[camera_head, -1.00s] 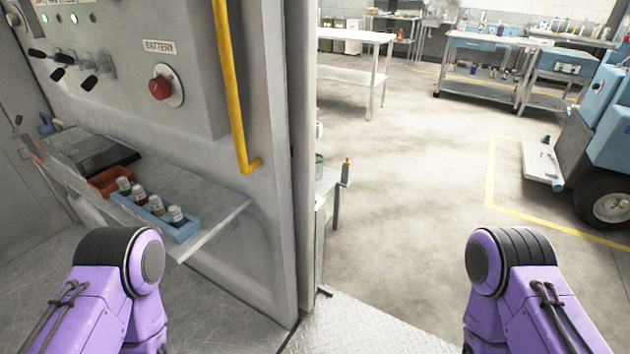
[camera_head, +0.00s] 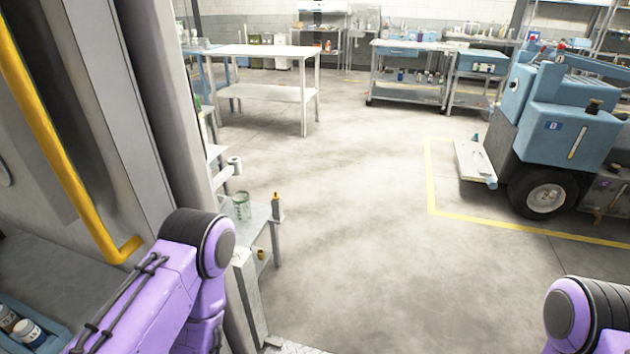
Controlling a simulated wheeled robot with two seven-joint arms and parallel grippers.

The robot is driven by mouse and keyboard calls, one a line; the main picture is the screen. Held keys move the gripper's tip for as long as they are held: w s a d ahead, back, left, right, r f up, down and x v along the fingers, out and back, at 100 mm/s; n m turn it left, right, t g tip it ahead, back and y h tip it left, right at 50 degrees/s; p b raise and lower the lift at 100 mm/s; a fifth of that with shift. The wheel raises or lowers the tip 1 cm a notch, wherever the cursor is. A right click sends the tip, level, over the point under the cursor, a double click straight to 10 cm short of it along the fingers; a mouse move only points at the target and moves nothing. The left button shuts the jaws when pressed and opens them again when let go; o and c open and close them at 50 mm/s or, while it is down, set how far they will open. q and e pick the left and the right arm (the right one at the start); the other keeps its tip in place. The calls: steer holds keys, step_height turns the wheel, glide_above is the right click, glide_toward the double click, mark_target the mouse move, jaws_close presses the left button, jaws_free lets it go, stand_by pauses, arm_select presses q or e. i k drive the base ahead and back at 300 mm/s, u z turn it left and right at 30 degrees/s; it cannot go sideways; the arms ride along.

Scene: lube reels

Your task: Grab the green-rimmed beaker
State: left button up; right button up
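A clear beaker with a green rim (camera_head: 241,206) stands upright on a small grey shelf stand (camera_head: 262,218) just beyond the door frame, left of centre. Both of my purple arms show at the bottom of the head view, the left one in front of the door frame and the right one at the lower right corner. Neither gripper is in the picture. The beaker is apart from the visible arm parts.
The grey door frame (camera_head: 165,100) and yellow handrail (camera_head: 55,140) stand close on the left. A white table (camera_head: 262,52) and blue carts (camera_head: 410,48) stand at the back. A blue wheeled machine (camera_head: 565,125) is at right. The middle floor is clear.

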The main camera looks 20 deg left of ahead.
mark_target(242, 207)
steer(key=z, duration=0.3)
steer(key=i, duration=2.05)
steer(key=u, duration=0.85)
steer(key=i, duration=1.15)
steer(key=u, duration=1)
steer(key=i, duration=0.35)
steer(key=u, duration=0.3)
